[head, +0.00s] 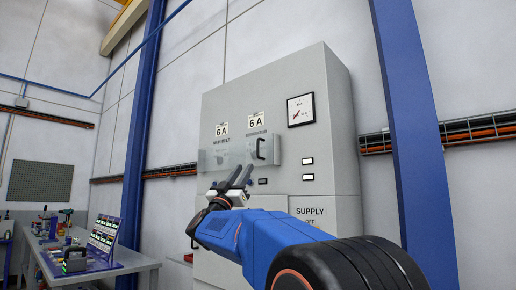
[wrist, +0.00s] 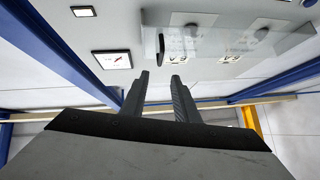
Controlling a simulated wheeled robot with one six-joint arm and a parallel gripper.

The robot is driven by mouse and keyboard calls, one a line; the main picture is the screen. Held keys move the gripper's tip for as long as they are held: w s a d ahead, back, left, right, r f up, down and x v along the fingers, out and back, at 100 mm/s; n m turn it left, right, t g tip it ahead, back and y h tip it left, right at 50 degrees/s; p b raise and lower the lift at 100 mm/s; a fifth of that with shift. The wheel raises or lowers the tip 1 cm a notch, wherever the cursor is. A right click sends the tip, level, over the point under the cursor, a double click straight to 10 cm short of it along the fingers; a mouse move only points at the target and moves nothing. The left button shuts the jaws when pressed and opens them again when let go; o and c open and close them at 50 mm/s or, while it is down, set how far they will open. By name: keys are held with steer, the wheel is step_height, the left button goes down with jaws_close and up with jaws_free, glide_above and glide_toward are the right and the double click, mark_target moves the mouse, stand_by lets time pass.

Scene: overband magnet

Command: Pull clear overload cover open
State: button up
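The clear overload cover (head: 224,155) is a see-through panel on the front of the grey cabinet, below two "6 A" labels. Its dark upright handle (head: 261,149) is at its right end. My gripper (head: 246,167) is open and empty, just below the cover and left of the handle in the head view. In the wrist view the cover (wrist: 275,42) is at upper right and the handle (wrist: 161,47) lies beyond the two fingertips (wrist: 159,76), apart from them. I cannot tell whether the cover stands slightly off the panel.
The grey cabinet (head: 338,140) carries a dial (head: 301,109), small indicator windows and a "SUPPLY" label. Blue columns (head: 418,130) stand on both sides. A workbench (head: 130,264) with tools and a control box is at lower left.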

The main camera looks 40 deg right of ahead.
mark_target(258, 146)
steer(key=x, duration=1.5)
steer(key=shift+w+d+r, duration=0.15)
steer(key=shift+d+r, duration=0.05)
steer(key=shift+r, duration=0.15)
jaws_close()
